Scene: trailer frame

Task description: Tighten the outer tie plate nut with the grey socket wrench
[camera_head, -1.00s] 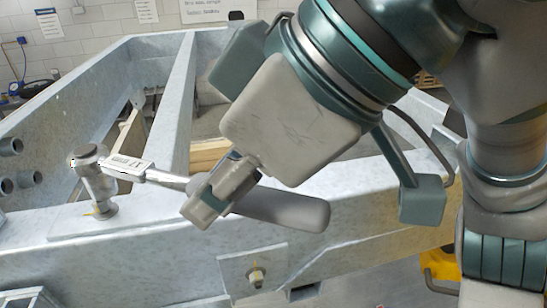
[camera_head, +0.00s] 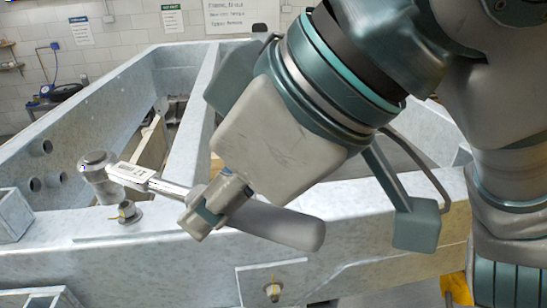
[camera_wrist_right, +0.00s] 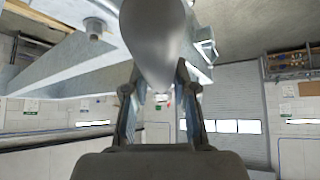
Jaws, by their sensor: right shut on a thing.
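My right gripper (camera_head: 215,205) is shut on the grey socket wrench (camera_head: 265,222), at the neck just ahead of its thick handle. The wrench has a small digital display and its socket head (camera_head: 98,168) points down at the left end. A nut (camera_head: 127,210) on a bolt stands bare on the top plate of the galvanized frame, just right of and nearer than the socket; the two look apart. A second nut (camera_head: 273,290) with a yellow mark sits on a plate on the frame's front face. In the wrist view the handle (camera_wrist_right: 155,40) lies between the fingers. My left gripper is not seen.
The galvanized trailer frame (camera_head: 370,215) crosses the view, with a long beam running back and pipe stubs (camera_head: 35,185) at the left. A box-shaped bracket (camera_head: 12,215) stands at the far left. A yellow object (camera_head: 457,288) is low at the right.

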